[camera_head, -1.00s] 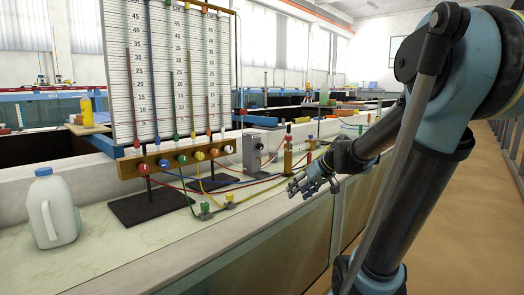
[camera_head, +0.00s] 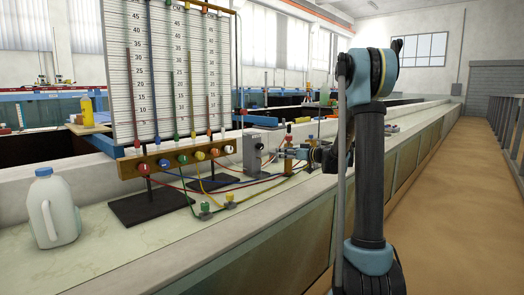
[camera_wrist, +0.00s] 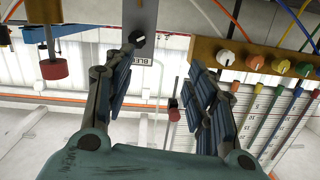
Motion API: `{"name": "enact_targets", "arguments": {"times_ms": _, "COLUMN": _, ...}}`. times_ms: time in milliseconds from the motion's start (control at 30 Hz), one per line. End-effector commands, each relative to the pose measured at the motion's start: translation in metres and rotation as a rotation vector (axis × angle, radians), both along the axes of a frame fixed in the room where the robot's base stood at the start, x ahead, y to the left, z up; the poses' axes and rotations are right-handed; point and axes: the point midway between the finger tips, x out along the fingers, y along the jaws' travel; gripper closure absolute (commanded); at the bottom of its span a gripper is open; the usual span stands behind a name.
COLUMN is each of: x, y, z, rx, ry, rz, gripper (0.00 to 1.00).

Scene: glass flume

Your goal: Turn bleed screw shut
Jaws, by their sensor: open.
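The bleed screw (camera_wrist: 137,39) is a small black knob with a white mark, on a grey plate with an upside-down label (camera_wrist: 138,61) that seems to read BLEED. In the head view the grey block (camera_head: 253,154) stands right of the manometer board, with the dark knob (camera_head: 260,146) on it. My gripper (camera_wrist: 163,62) is open and empty. In the wrist view the knob is close to the left fingertip, slightly beyond it; I see no contact.
The manometer board (camera_head: 172,75) has a wooden rail with several coloured knobs, at the right in the wrist view (camera_wrist: 254,62). A red knob (camera_wrist: 54,69) hangs beside my left finger. Coloured hoses (camera_head: 265,181) lie around the block. A white jug (camera_head: 53,208) stands at the left.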

Motion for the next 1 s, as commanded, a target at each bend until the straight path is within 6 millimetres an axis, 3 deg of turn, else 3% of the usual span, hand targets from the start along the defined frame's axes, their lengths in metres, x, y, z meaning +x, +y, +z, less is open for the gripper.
{"name": "enact_targets", "arguments": {"times_ms": 100, "x": 0.026, "y": -0.002, "z": -0.004, "rx": 0.031, "ry": -0.055, "rz": -0.016, "gripper": 0.49}}
{"name": "enact_targets", "arguments": {"times_ms": 200, "x": 0.038, "y": -0.004, "z": -0.007, "rx": 0.048, "ry": -0.088, "rz": -0.025, "gripper": 0.49}}
{"name": "enact_targets", "arguments": {"times_ms": 467, "x": 0.053, "y": 0.000, "z": -0.008, "rx": 0.062, "ry": -0.113, "rz": -0.035, "gripper": 0.49}}
{"name": "enact_targets", "arguments": {"times_ms": 1000, "x": 0.107, "y": 0.071, "z": -0.008, "rx": 0.061, "ry": -0.112, "rz": -0.033, "gripper": 0.49}}
